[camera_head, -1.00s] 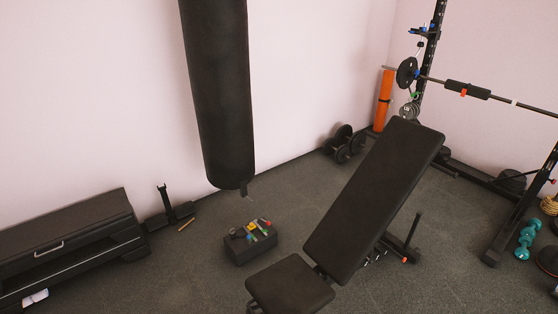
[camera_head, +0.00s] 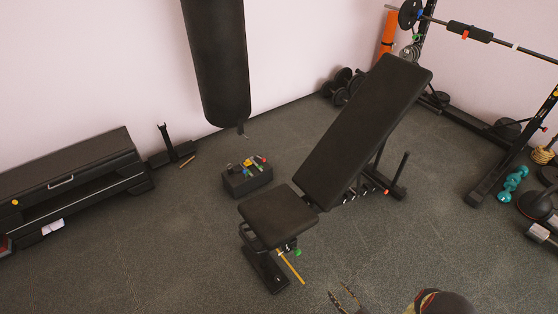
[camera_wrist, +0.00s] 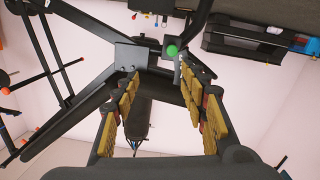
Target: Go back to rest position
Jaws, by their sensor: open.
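My gripper (camera_wrist: 160,72) is open in the wrist view, with its two yellow-padded fingers apart and nothing held between them. In the head view, two thin dark prongs at the bottom edge look like the fingertips of my gripper (camera_head: 344,294). They are in front of and to the right of the bench's seat end, apart from it. The wrist view looks upside down toward the wall, with the dark bench frame behind the fingers. I cannot judge the gap between the bench and the fingers.
A black inclined bench (camera_head: 363,132) stands mid-floor. A punching bag (camera_head: 217,65) hangs behind a dark box (camera_head: 247,180) with small colourful items on it. A black drawer bench (camera_head: 72,172) is at left, a barbell rack (camera_head: 507,150) at right. Floor at lower left is clear.

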